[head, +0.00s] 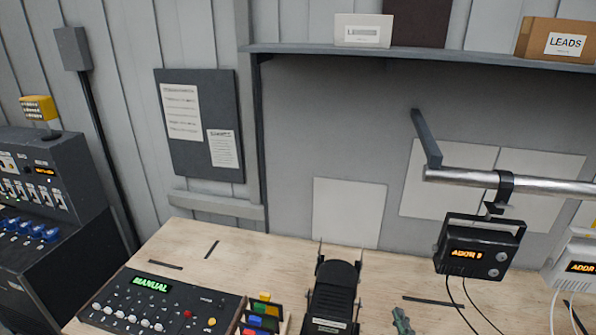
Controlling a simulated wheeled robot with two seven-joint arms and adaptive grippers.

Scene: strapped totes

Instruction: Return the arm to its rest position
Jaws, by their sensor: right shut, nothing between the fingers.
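My right gripper (402,321) shows only in part at the bottom edge of the head view, right of centre, as a small grey-green tip. It appears shut and empty. It is low in the picture, over the wooden bench, apart from the black device to its left. Most of its body and the arm behind it are cut off by the frame's edge. My left gripper and left arm are not in view.
The wooden bench (226,246) holds a MANUAL control panel (160,303), colored blocks in a rack (262,315) and a black device (335,290). An ADDR box (478,245) hangs from a metal rail (540,186) at right, trailing wires. Bare bench lies behind the panel.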

